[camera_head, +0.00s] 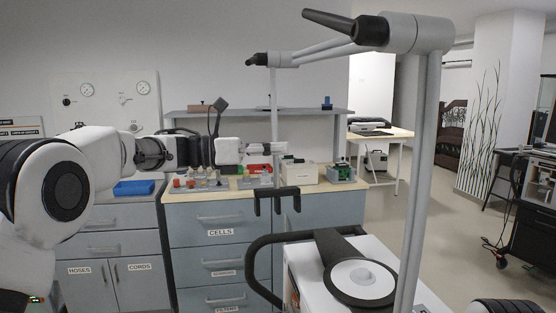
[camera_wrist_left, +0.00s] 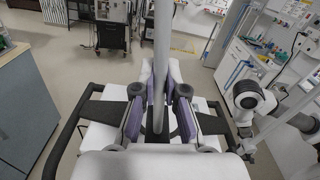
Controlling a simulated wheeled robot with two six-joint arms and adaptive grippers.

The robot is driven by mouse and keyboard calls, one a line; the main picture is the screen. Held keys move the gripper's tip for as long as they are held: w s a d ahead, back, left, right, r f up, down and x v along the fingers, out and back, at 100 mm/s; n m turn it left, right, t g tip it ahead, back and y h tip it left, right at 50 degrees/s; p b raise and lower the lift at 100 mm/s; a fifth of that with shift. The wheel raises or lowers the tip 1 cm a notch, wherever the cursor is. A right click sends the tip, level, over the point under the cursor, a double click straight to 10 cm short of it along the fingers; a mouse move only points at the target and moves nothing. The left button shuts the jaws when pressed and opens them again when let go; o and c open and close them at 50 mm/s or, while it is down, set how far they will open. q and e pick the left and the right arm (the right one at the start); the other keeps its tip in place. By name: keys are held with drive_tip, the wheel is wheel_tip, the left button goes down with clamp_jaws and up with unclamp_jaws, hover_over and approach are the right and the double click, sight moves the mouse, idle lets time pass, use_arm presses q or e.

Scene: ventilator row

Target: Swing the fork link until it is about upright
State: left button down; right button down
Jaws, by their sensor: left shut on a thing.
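The fork link (camera_head: 274,105) is a slim grey rod in the head view. It runs about vertically down from the black-tipped joint at the end of the ventilator's upper arm to a black fork (camera_head: 277,198) at its lower end. My left gripper (camera_head: 279,149) comes in level from the left and is shut on the rod, between the joint and the fork. In the left wrist view the rod (camera_wrist_left: 162,40) passes between the purple-lined fingers of the gripper (camera_wrist_left: 161,85). My right gripper is not in view.
The ventilator's tall grey post (camera_head: 422,150) stands right of the link, above a white cart (camera_head: 300,262) with a black handle (camera_head: 262,243) and a round-topped unit (camera_head: 360,281). Behind is a cabinet (camera_head: 222,237) with small parts on top. Open floor lies at right.

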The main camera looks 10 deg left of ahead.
use_arm(q)
drive_tip(key=shift+w, duration=0.15)
drive_tip(key=c, duration=1.2)
unclamp_jaws()
drive_tip(key=v, duration=1.2)
